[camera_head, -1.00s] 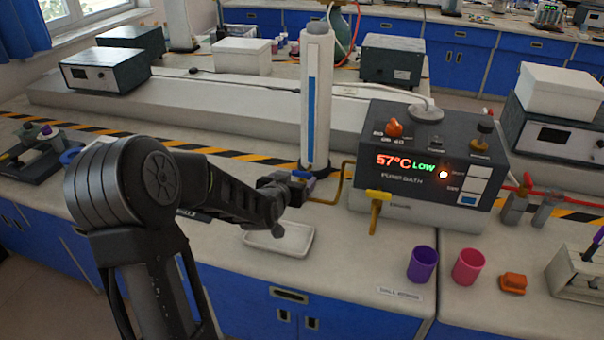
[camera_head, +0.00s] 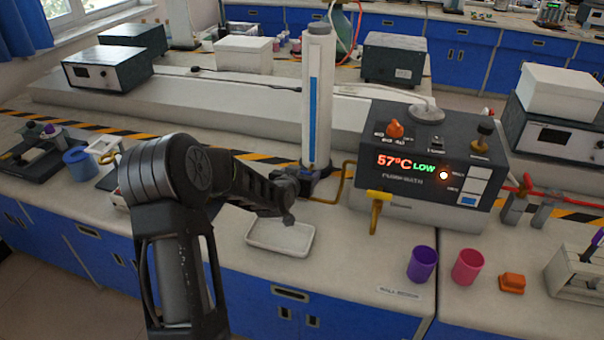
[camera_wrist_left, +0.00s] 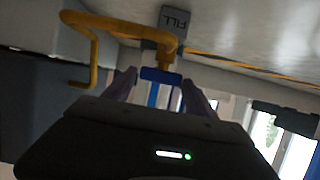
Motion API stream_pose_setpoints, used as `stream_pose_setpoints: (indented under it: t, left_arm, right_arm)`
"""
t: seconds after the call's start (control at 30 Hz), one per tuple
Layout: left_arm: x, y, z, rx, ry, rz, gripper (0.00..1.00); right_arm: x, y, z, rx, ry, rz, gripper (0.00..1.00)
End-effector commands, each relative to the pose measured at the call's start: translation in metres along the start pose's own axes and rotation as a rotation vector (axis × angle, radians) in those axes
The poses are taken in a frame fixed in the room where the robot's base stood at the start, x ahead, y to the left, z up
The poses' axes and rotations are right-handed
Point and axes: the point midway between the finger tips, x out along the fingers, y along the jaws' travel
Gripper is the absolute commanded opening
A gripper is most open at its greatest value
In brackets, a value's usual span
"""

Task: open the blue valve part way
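The blue valve handle (camera_wrist_left: 160,75) shows in the left wrist view, on a yellow pipe (camera_wrist_left: 97,22) beside a grey tag reading FILL (camera_wrist_left: 174,20). My left gripper (camera_wrist_left: 160,88) is open, with one finger on each side of the handle and a visible gap to each. In the head view my left gripper (camera_head: 287,200) is at the foot of the white column (camera_head: 316,100), and it largely hides the valve there. My right gripper is not in view.
A white tray (camera_head: 256,243) lies just below my left gripper. The dark heated bath (camera_head: 425,188), reading 57°C LOW, stands to the right, with a yellow tap (camera_head: 377,198) on its front. Purple (camera_head: 422,265) and pink (camera_head: 467,267) cups stand at the front right.

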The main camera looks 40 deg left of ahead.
Motion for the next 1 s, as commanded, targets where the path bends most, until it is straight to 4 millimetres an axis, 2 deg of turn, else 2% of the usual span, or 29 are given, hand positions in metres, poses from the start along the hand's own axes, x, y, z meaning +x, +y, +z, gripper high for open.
stream_pose_setpoints:
  t: [0.07,0.57,1.0]
  left_arm:
    - [-0.0001,0.0,0.0,0.0,0.0,0.0,0.58]
    - [-0.0002,0.0001,-0.0001,0.0,0.0,0.0,0.17]
    - [-0.0002,0.0029,-0.0009,-0.023,0.001,-0.053,0.16]
  right_arm:
    - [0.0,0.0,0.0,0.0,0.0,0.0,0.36]
    - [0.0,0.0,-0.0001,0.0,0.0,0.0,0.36]
    - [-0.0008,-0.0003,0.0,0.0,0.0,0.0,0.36]
